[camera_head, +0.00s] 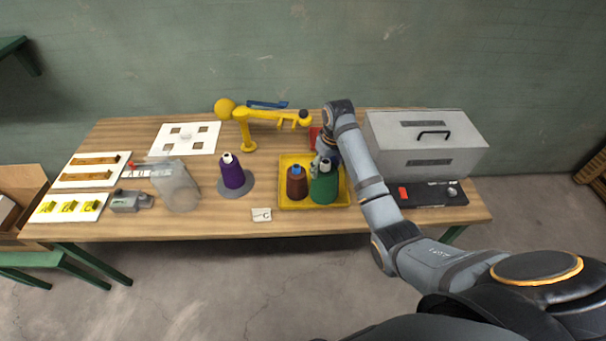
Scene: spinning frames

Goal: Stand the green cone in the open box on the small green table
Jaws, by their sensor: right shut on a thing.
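The green cone (324,190) stands upright in the right part of the yellow tray (285,207), beside a brown cone (297,185). I cannot tell whether its base touches the tray. My right gripper (323,165) comes down from above and is shut on the green cone's top; its fingers are partly hidden by my own wrist. The open box (22,180), brown and cut off by the left edge, sits on the small green table (60,261). Something whitish shows in the box. My left gripper is out of view.
A purple cone (232,174) stands on a grey disc. A yellow arm-like stand (245,128) rises behind the tray. A clear grey container (175,185), a grey device (127,201) and boards with yellow pieces (68,208) lie left. A grey metal case (425,145) stands right.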

